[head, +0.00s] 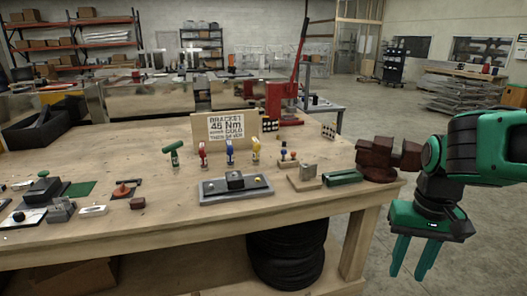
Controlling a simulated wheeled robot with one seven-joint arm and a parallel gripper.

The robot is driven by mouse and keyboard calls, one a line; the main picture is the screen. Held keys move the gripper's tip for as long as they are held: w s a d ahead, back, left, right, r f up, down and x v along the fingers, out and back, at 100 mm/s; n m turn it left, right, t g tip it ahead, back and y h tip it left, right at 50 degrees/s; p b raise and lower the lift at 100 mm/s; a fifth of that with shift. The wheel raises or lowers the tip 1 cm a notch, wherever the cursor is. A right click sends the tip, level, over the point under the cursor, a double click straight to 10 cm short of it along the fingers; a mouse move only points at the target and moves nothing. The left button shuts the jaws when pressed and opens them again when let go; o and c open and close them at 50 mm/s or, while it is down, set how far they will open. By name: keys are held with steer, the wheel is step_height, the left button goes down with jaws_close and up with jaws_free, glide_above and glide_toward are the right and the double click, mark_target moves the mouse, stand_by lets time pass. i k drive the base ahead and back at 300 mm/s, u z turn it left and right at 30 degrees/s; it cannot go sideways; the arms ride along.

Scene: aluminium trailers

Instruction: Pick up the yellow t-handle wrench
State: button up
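The yellow t-handle wrench (256,148) appears to be the small upright tool with a yellow top on the wooden workbench, in front of the bracket sign. It is the rightmost of a short row with a blue-topped tool (229,152) and a red-topped tool (203,154). Its details are too small to make out. My gripper (409,270) hangs at the right, beyond the bench's right end and well away from the wrench. Its two green fingers point down and stand apart, with nothing between them.
The workbench (160,232) carries a grey fixture plate (235,190) in front of the row. A green-handled tool (174,154) stands left. A wooden block (302,178), green bar (343,177) and brown vise (385,158) lie toward the right edge. The red press (284,100) stands behind.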

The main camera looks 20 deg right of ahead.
mark_target(256, 146)
steer(key=z, duration=0.1)
steer(key=i, duration=1)
steer(key=u, duration=0.1)
